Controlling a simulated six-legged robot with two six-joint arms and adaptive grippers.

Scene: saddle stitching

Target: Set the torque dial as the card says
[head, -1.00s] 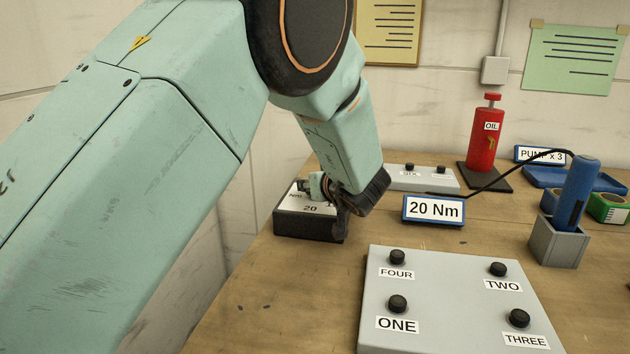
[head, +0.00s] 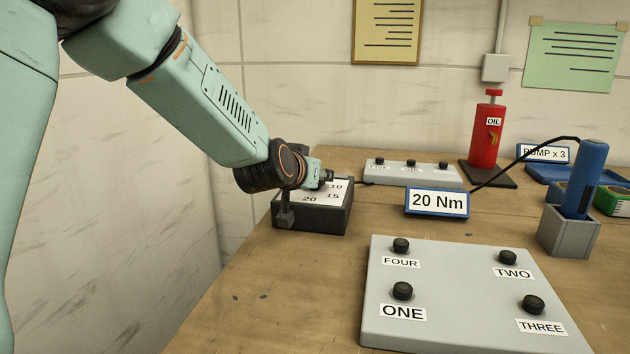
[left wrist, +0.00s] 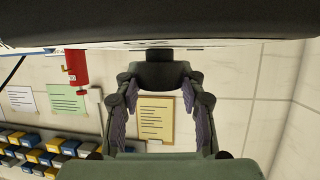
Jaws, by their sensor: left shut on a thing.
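The torque dial box (head: 330,218) is dark with a white top, at the left of the bench. Its printed 10, 15 and 20 show in the head view; the knob and its pointer are hidden there by my left gripper (head: 324,180). In the left wrist view, my left gripper's fingers (left wrist: 160,82) are shut on the dark dial knob (left wrist: 160,72), below the upside-down box (left wrist: 160,22). The knob's setting cannot be read. The card (head: 438,202) reads "20 Nm" and stands right of the box. My right gripper is not in view.
A grey panel (head: 455,290) with buttons ONE to FOUR lies in front. Behind are a smaller button panel (head: 435,178) and a red oil can (head: 487,140). A blue corded tool (head: 584,178) stands in a grey holder at right. The bench's left front is clear.

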